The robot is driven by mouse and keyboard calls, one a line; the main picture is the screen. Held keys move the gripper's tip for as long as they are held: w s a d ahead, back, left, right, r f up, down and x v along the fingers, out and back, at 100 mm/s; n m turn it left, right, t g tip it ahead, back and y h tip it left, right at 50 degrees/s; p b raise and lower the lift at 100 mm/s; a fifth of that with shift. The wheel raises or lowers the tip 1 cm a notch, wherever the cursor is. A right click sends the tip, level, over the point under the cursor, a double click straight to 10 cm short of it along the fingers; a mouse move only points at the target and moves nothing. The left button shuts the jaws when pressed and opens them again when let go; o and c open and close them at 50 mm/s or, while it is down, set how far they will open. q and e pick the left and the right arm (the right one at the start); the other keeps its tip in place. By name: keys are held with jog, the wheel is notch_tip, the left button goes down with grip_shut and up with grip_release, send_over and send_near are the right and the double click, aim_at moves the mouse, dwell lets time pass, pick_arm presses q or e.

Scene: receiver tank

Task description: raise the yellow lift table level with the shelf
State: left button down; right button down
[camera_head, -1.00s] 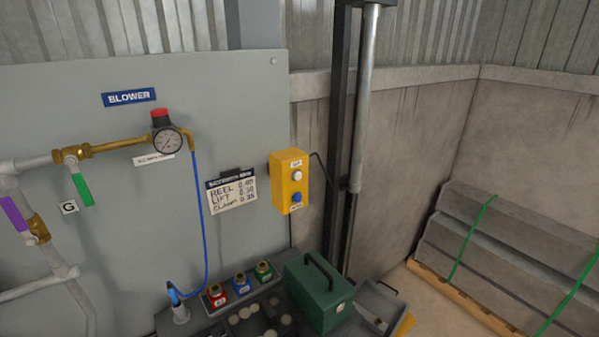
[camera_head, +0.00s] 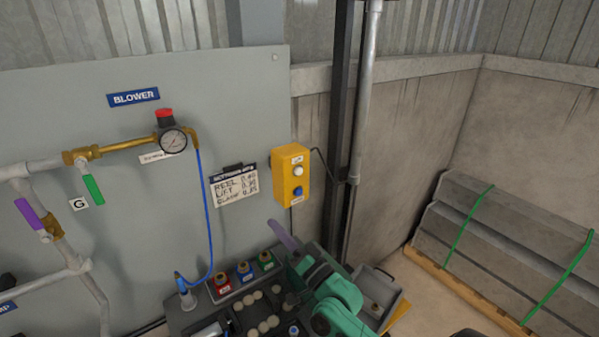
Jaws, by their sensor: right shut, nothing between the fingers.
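A yellow control box (camera_head: 291,176) with a white button (camera_head: 298,171) above a blue button (camera_head: 298,192) is mounted at the right edge of the grey panel. My right gripper (camera_head: 273,225) is shut and empty, just below and left of the box and apart from it. Its purple finger points up and left. A small yellow edge (camera_head: 393,318) shows beside the grey tray at the bottom; I cannot tell whether it is the lift table. The shelf cannot be made out. My left gripper is not in view.
A gauge (camera_head: 173,141), a blue hose (camera_head: 205,215) and a written card (camera_head: 234,188) are on the panel (camera_head: 130,220). Red, blue and green capped items (camera_head: 245,272) stand below. A grey tray (camera_head: 385,290) and strapped grey blocks (camera_head: 510,245) are to the right.

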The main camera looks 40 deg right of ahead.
aim_at(299, 172)
jog(key=s+d+r+m+t+h, duration=0.1)
jog(key=s+d+r+m+h, duration=0.1)
jog(key=d+m+h, duration=0.4)
jog(key=s+d+r+m+t+h, duration=0.1)
jog(key=s+d+r+m+h, duration=0.1)
jog(key=d+m+h, duration=0.3)
jog(key=r+m+h, duration=0.1)
jog(key=h, duration=0.1)
jog(key=shift+d+r+t+h, duration=0.3)
jog(key=shift+d+r+t, duration=0.1)
jog(key=w+b, duration=0.3)
jog(key=w, duration=0.5)
jog(key=shift+w, duration=0.35)
dwell(0.6)
jog(key=shift+w+b, duration=0.4)
